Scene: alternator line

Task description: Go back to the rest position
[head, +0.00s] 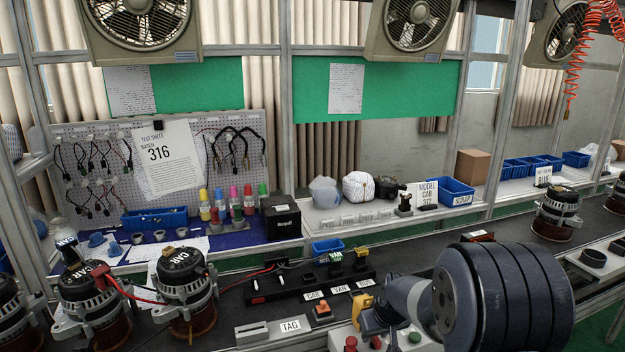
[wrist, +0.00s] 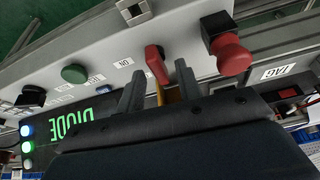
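My gripper (wrist: 158,76) shows at the lower middle of the wrist view as two dark fingers with a gap between them. A red switch handle (wrist: 157,62) stands just beyond the gap, and a yellow part shows between the fingers. I see nothing clamped. In the head view my arm covers the lower right, and my fingers cannot be made out clearly there. The control panel (head: 402,339) is below my wrist, with a green button (head: 415,337) and a red button (head: 351,343).
The wrist view shows a green button (wrist: 74,73), a red mushroom button (wrist: 231,55) and a lit DIODE display (wrist: 83,115). Alternators (head: 187,283) stand on the dark conveyor at left, others at right. A TAG box (head: 285,329) and a labelled fixture row (head: 315,284) lie left of my arm.

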